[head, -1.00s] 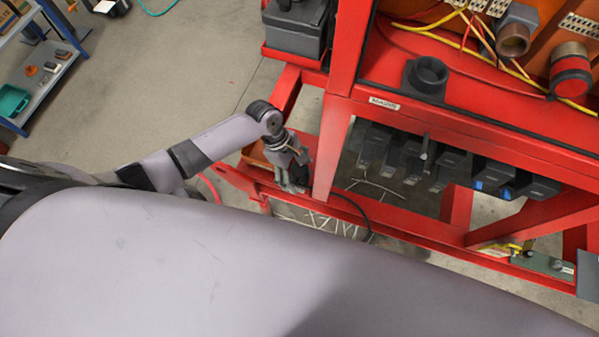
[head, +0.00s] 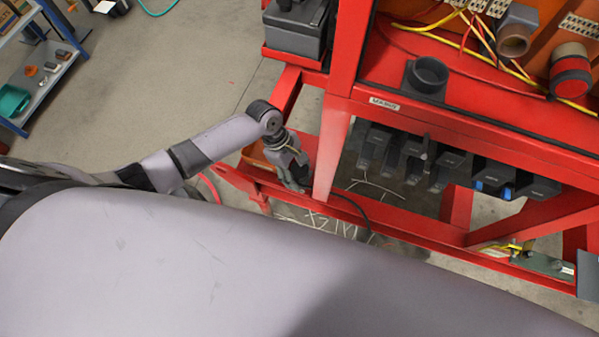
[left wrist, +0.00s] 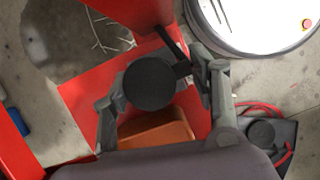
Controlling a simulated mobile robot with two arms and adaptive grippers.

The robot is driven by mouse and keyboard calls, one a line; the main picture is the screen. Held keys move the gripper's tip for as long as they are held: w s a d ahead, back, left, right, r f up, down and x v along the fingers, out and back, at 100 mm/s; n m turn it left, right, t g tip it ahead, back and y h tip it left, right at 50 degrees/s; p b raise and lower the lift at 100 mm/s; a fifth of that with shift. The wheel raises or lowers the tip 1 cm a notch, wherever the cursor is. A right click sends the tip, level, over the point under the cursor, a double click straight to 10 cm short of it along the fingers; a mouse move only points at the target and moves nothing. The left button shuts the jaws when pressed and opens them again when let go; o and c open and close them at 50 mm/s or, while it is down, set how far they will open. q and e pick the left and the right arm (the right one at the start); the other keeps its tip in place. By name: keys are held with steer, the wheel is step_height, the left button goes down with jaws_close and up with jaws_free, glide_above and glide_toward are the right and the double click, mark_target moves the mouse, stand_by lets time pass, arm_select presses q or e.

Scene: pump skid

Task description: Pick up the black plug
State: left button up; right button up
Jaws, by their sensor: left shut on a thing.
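The black plug (left wrist: 150,84) shows in the left wrist view as a dark round face with a short tab on its right, between the fingers of my left gripper (left wrist: 160,95). My left gripper is shut on it; the right finger meets the tab side, and the contact at the left finger is hard to see. In the head view my left gripper (head: 296,178) is low beside the red frame post, with a dark part of the plug (head: 304,164) partly hidden by the fingers. My right gripper is not in view.
The red skid frame (head: 333,150) stands right beside the gripper. A black cable (head: 355,208) runs from near the gripper along the lower rail. An orange-brown tray (left wrist: 155,136) lies below the gripper. A row of dark boxes (head: 415,160) hangs under the skid. Open floor lies to the left.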

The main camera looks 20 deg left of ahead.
arm_select(q)
steer(key=shift+r, duration=0.15)
step_height(320, 180, up, 28)
steer(key=p, duration=0.3)
stand_by(0.6)
